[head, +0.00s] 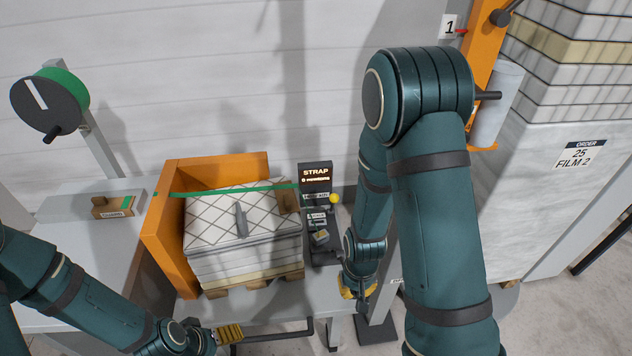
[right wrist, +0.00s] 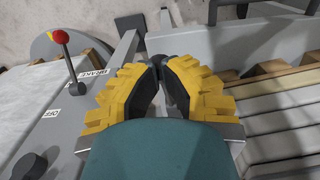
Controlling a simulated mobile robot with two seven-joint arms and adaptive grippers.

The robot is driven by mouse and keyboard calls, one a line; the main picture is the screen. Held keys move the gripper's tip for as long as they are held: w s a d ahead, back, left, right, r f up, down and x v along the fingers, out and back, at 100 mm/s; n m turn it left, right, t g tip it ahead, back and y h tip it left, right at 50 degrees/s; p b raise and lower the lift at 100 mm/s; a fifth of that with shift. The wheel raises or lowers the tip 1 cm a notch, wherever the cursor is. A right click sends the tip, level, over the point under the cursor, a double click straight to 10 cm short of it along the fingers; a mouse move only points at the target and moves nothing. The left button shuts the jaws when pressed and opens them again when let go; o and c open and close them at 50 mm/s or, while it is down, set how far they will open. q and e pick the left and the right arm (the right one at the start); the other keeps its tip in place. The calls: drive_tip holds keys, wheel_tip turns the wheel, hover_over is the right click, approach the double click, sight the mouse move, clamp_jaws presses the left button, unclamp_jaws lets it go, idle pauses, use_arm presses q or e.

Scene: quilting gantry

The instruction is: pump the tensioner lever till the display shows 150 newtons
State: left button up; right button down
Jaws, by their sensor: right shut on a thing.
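The display (head: 316,175) is a dark panel headed STRAP on the strapping unit (head: 322,240); its lower line is too small to read surely, perhaps a 0. My right gripper (head: 356,288) is low and to the right of the unit in the head view. In the right wrist view its yellow fingers (right wrist: 168,72) are shut on a dark handle (right wrist: 168,62); whether this is the tensioner lever I cannot tell, as the fingers hide most of it. My left gripper (head: 230,333) is at the bottom, beside a black bar (head: 280,336); its fingers are too small to judge.
A stack of quilted panels (head: 220,220) with a green strap (head: 230,190) stands on a pallet against an orange frame (head: 165,235). A red-knobbed lever (right wrist: 64,50) stands by a BRAKE label. A small brown box (head: 113,206) lies on the left table.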

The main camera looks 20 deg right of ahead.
drive_tip(key=shift+s+f, duration=0.15)
drive_tip(key=shift+f, duration=0.25)
drive_tip(key=shift+s+a+f+b, duration=0.15)
drive_tip(key=shift+s+f+b, duration=0.25)
drive_tip(key=shift+f+b, duration=0.35)
drive_tip(key=shift+s+f+b, duration=0.3)
drive_tip(key=shift+f+b, duration=0.45)
drive_tip(key=shift+f, duration=0.15)
drive_tip(key=shift+s+a+f+b, duration=0.1)
drive_tip(key=shift+s+f+b, duration=0.1)
drive_tip(key=shift+f+b, duration=0.55)
drive_tip(key=shift+f, duration=0.1)
